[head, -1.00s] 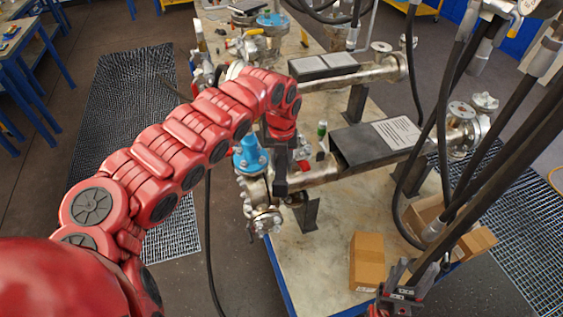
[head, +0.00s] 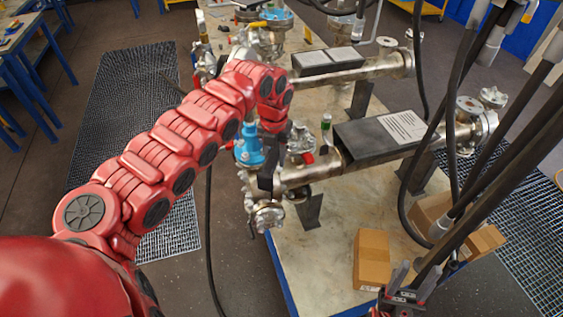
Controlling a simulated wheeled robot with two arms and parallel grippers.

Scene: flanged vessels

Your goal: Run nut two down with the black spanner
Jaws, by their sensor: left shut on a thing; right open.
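My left gripper (head: 267,185) reaches down at the near left end of the front flanged vessel (head: 318,168), by the blue valve fitting (head: 249,147). It is shut on a dark thing that looks like the black spanner, but gripper and spanner are dark and hard to tell apart. The flange (head: 251,192) at this end is partly behind the gripper. The nuts are too small and hidden to tell apart, and I cannot tell whether the spanner touches one. My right gripper (head: 398,288) is open at the lower right, near the bench's front edge, away from the vessel.
A cardboard box (head: 372,258) stands on the bench (head: 320,240), with another open carton (head: 432,216) to its right. A black box with a paper label (head: 385,138) sits over the vessel. Dark hoses and struts cross the right side. A second vessel (head: 360,75) lies behind.

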